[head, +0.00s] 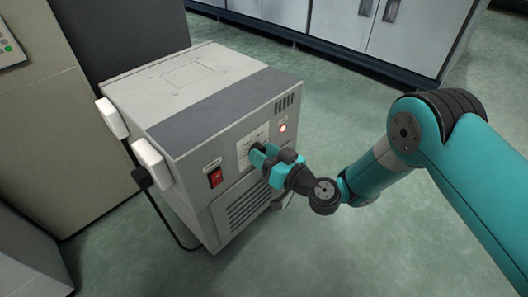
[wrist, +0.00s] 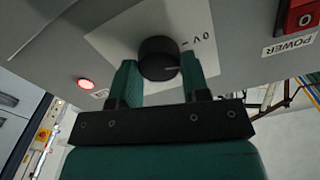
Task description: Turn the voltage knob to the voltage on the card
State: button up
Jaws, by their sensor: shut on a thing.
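The voltage knob (wrist: 157,57) is black and round, on a pale dial plate (wrist: 110,40) on the machine's front. My gripper (wrist: 158,75) is shut on the knob, with one teal finger on each side of it. In the wrist view a light pointer line on the knob aims to the right, near some printed marks. Most of the dial scale is cut off or hidden, so I cannot read the setting. In the head view my gripper (head: 262,158) reaches the front panel and covers most of the knob. I see no readable voltage card in either view.
The grey machine (head: 190,120) stands on the green floor. A red power switch (head: 215,177) is left of the dial and a lit red lamp (head: 283,128) right of it. Vent slots lie below. Cabinets (head: 340,22) stand behind; open floor lies to the right.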

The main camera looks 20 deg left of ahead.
jog(key=m+p, duration=0.1)
jog(key=m, duration=0.4)
jog(key=shift+w+m+p, duration=0.1)
jog(key=shift+m+p, duration=0.2)
jog(key=m, duration=0.5)
jog(key=m+p, duration=0.1)
jog(key=m, duration=0.4)
jog(key=m+p, duration=0.1)
jog(key=m, duration=0.4)
jog(key=shift+w+f, duration=0.1)
jog(key=shift+f, duration=0.2)
jog(key=shift+d, duration=0.1)
jog(key=o, duration=0.9)
jog(key=shift+r+p, duration=0.1)
jog(key=shift+p, duration=0.5)
